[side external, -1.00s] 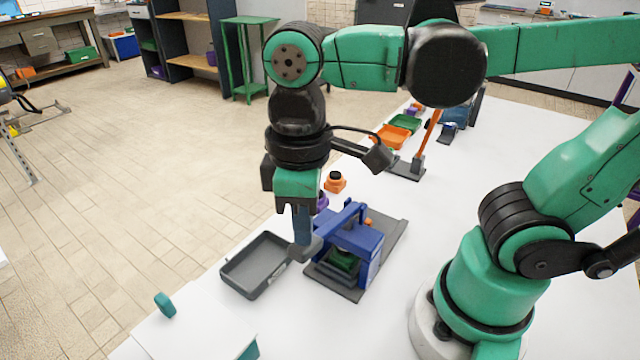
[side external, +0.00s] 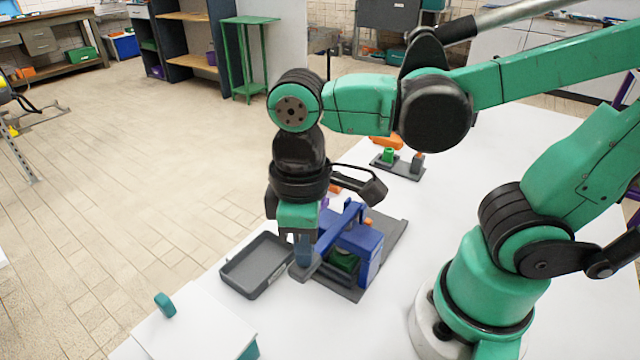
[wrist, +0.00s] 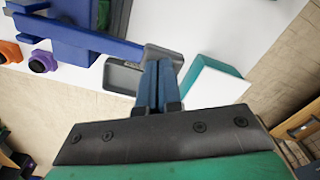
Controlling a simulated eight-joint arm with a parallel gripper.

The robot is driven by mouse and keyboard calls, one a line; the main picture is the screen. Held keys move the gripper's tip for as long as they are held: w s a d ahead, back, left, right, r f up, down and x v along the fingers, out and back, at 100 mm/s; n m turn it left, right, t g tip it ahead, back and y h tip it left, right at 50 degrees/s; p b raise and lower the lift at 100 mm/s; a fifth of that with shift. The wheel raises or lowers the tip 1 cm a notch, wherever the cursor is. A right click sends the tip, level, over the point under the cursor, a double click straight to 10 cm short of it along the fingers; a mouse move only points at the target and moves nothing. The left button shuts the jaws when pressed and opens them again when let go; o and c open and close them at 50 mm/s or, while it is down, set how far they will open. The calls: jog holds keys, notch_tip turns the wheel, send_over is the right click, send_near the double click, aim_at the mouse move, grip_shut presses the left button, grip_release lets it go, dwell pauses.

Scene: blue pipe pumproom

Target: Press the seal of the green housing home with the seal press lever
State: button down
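The seal press (side external: 368,250) is a blue frame on a grey base, standing on the white table. The green housing (side external: 344,260) sits inside the press, partly hidden by the frame; its seal cannot be made out. The blue lever (side external: 345,222) slopes down toward the front left and ends in a grey pad (side external: 300,273). In the wrist view the lever (wrist: 95,38) and its pad (wrist: 165,60) show at the top. My gripper (side external: 303,262) points down at the pad, its blue fingers (wrist: 158,65) together, tips apparently touching it from above.
An empty grey tray (side external: 255,265) stands just left of the press. An orange part (wrist: 42,61) stands near the press in the wrist view. A grey stand (side external: 400,166) with a green part is farther back.

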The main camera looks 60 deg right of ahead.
jog(key=shift+f, duration=1.55)
notch_tip(320, 180, up, 12)
dwell(0.8)
jog(key=w+d+f+m+t, duration=0.6)
jog(key=d+f+t, duration=0.1)
jog(key=d, duration=0.2)
jog(key=shift+w, duration=0.3)
